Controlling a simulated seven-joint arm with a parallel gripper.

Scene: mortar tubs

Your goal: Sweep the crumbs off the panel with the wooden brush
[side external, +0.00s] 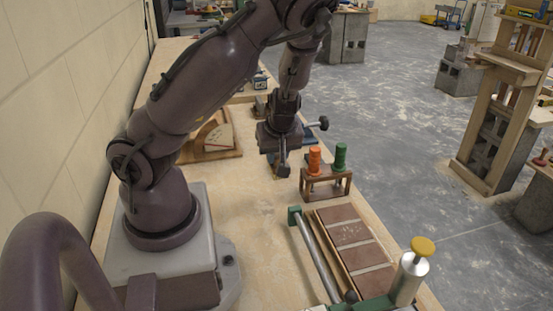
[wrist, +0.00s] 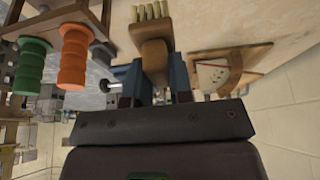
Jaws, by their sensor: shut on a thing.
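My gripper (side external: 281,163) is over the middle of the bench, pointing down. In the wrist view its blue fingers (wrist: 158,78) are shut on the wooden brush (wrist: 154,52), whose pale bristle tufts (wrist: 151,12) stick out beyond the fingers. In the side view the brush is mostly hidden by the fingers. The panel (side external: 349,234), with reddish-brown tiles and pale joints, lies on the bench at the front right, apart from my gripper. I cannot make out crumbs on it at this size.
A wooden rack (side external: 326,185) holding orange (side external: 314,161) and green (side external: 340,157) handles stands between my gripper and the panel. A metal rod (side external: 317,257) runs along the panel's left side. A yellow-knobbed cylinder (side external: 409,279) stands at its front. A wooden dial board (side external: 213,138) lies behind left.

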